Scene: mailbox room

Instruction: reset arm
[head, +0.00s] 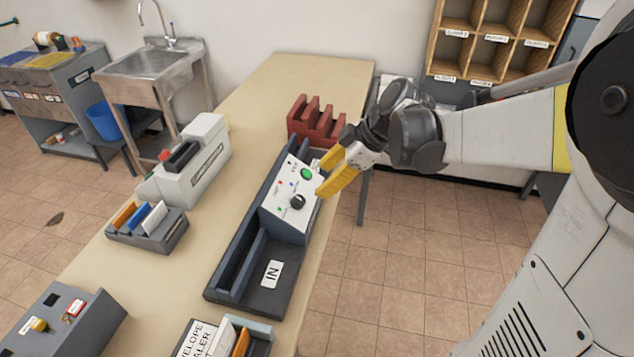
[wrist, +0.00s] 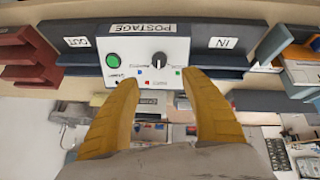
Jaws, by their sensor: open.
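My gripper (head: 338,172) is open and empty, with its two yellow fingers apart. It hangs by the right side of the postage machine (head: 292,200), near its control panel. In the wrist view the fingers (wrist: 160,105) stand in front of the panel (wrist: 150,60), which has a green button (wrist: 113,59) and a dark knob (wrist: 158,59). The panel also shows small coloured lights and the label POSTAGE. I cannot tell whether the fingertips touch the panel. My arm reaches in from the right in the head view.
A red slotted rack (head: 316,122) stands behind the machine. A grey-white device (head: 187,160) and an envelope holder (head: 147,227) are to the left. An envelope sealer tray (head: 262,340) is at the front. Wooden pigeonholes (head: 497,39) hang at the back. Floor (head: 425,250) right of the table is clear.

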